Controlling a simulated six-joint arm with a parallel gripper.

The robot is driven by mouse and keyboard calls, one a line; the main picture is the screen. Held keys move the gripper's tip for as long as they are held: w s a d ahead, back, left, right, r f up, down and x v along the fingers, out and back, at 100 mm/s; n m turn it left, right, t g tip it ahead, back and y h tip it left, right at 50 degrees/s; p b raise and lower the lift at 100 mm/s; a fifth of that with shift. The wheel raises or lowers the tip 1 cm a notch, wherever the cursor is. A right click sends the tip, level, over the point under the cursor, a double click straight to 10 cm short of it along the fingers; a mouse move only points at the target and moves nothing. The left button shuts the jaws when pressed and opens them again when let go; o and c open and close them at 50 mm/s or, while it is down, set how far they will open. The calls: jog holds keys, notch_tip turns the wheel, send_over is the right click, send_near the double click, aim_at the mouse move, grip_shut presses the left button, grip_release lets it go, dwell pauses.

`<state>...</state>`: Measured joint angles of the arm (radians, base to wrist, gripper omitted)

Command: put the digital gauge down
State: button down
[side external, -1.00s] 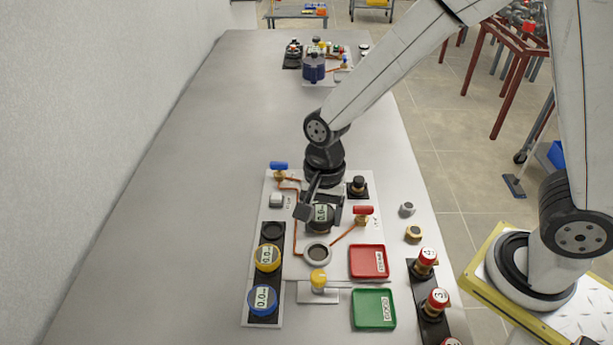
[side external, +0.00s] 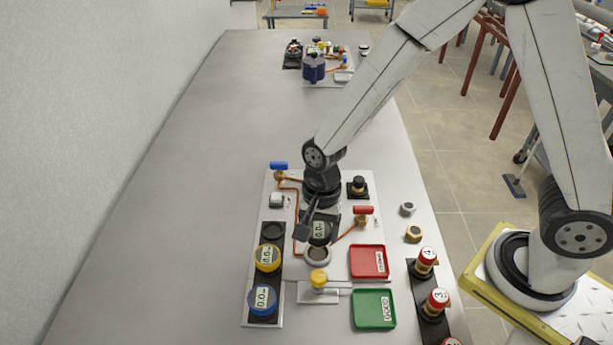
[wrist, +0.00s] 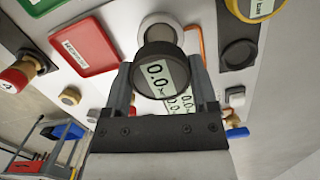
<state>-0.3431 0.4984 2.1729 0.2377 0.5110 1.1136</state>
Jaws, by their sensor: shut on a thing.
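A dark round digital gauge (wrist: 158,72) with a "0.0" display is held between the jaws of my gripper (wrist: 162,85). In the side view the gauge (side external: 319,231) is above the white board, just behind a grey ring-shaped seat (side external: 317,256). The seat's pale rim (wrist: 158,20) shows in the wrist view, partly hidden behind the gauge. My gripper (side external: 318,224) is shut on the gauge. A black rack (side external: 254,288) at the left holds a yellow gauge (side external: 268,257) and a blue gauge (side external: 262,299). Its far round slot (side external: 272,230) is empty.
A red tray (side external: 368,261) and a green tray (side external: 374,309) lie to the right, both empty. A blue-handled valve (side external: 279,167), a red-handled valve (side external: 362,211) and copper pipes border the work area. Red-capped fittings (side external: 425,260) stand at the right edge. The table's left side is clear.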

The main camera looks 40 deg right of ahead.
aim_at(318, 242)
jog(key=shift+f, duration=1.75)
jog(key=shift+f, duration=0.3)
grip_release()
jog(key=shift+w+d+r, duration=0.15)
jog(key=shift+d+r, duration=0.05)
jog(key=shift+r, duration=1.9)
jog(key=shift+w+d+r, duration=0.1)
jog(key=shift+d+r, duration=0.1)
jog(key=shift+r, duration=1.85)
jog(key=shift+w+d+r, duration=0.15)
jog(key=shift+d+r, duration=0.05)
jog(key=shift+r, duration=1.9)
jog(key=shift+d, duration=0.15)
jog(key=s+d+n+t+h, duration=0.1)
jog(key=s+d+n+t, duration=0.2)
jog(key=d+n, duration=0.8)
jog(key=shift+s+d+f, duration=0.35)
jog(key=shift+s+d, duration=0.35)
jog(key=shift+s, duration=0.4)
